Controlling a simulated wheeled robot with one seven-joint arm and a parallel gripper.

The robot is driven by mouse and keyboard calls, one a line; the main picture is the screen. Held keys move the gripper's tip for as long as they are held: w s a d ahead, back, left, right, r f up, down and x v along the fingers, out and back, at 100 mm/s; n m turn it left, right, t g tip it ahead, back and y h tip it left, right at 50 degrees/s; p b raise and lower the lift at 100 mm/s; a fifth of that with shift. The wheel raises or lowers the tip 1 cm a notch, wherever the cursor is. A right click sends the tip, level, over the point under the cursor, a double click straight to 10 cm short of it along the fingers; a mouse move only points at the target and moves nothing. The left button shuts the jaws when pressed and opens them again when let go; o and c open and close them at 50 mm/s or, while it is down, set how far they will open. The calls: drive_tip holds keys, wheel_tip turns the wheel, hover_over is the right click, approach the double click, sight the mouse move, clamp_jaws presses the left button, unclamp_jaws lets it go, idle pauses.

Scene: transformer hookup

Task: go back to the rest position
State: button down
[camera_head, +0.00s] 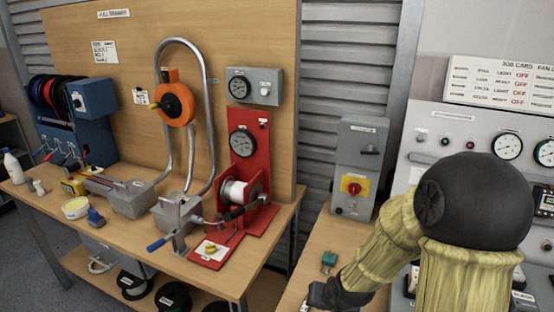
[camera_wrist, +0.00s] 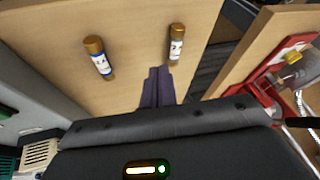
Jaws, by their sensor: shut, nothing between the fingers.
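My gripper (camera_head: 326,296) is low over the right wooden bench in the head view, partly cut off by the lower edge. In the wrist view its two dark fingers (camera_wrist: 157,84) lie together, shut, with nothing held. They point at the wooden bench top (camera_wrist: 135,20). Two small cylinders with brass ends lie there, one with a white and blue label (camera_wrist: 99,58) to the left of the fingers and one with a white label (camera_wrist: 176,44) to the right. Both are apart from the fingers.
A grey box with a red and yellow switch (camera_head: 355,187) stands on the right bench behind a small green block (camera_head: 329,259). A gauge panel (camera_head: 455,135) is at the right. A red stand (camera_head: 249,150) with a spool is on the left bench. A gap separates the benches.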

drive_tip(key=s+d+r+n+g+h+b, duration=0.2)
drive_tip(key=s+d+r, duration=0.2)
drive_tip(key=s, duration=0.5)
wheel_tip(320, 180, up, 13)
drive_tip(key=p, duration=1.3)
drive_tip(key=shift+s, duration=0.25)
